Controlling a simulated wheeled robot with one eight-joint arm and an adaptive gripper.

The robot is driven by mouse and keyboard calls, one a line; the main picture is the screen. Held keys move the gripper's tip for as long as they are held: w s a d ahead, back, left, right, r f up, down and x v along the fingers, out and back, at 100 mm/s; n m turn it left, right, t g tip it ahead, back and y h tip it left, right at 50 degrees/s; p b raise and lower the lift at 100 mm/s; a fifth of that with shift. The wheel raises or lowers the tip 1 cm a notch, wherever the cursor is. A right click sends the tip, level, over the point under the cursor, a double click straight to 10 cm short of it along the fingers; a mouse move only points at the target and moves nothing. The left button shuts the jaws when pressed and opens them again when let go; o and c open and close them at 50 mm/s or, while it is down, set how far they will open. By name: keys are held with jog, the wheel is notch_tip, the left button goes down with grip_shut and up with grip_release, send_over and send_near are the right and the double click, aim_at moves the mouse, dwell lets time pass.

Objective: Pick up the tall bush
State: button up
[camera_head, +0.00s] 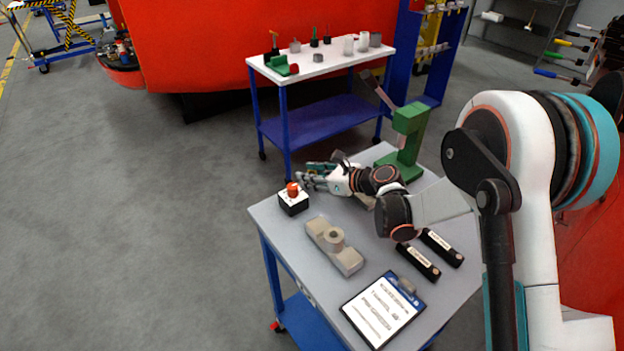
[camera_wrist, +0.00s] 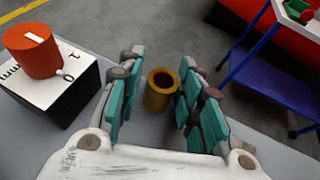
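The bush (camera_wrist: 160,92) is a brass-coloured hollow cylinder, standing upright in the wrist view with its open bore facing up. My gripper (camera_wrist: 152,95) is open, with one teal-padded finger on each side of the bush. A narrow gap shows between the bush and each finger. In the head view my gripper (camera_head: 308,178) is low over the far left part of the grey table (camera_head: 284,238), and I cannot make out the bush there.
A black-and-white box with a red-orange knob (camera_head: 293,190) stands close beside my gripper. A grey block with a round boss (camera_head: 334,246), a clipboard (camera_head: 383,312), black labelled bars (camera_head: 418,262) and a green press (camera_head: 408,130) share the table. A white-topped table (camera_head: 335,62) stands behind.

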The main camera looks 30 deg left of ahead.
jog(key=c, duration=0.5)
jog(key=shift+o, duration=0.2)
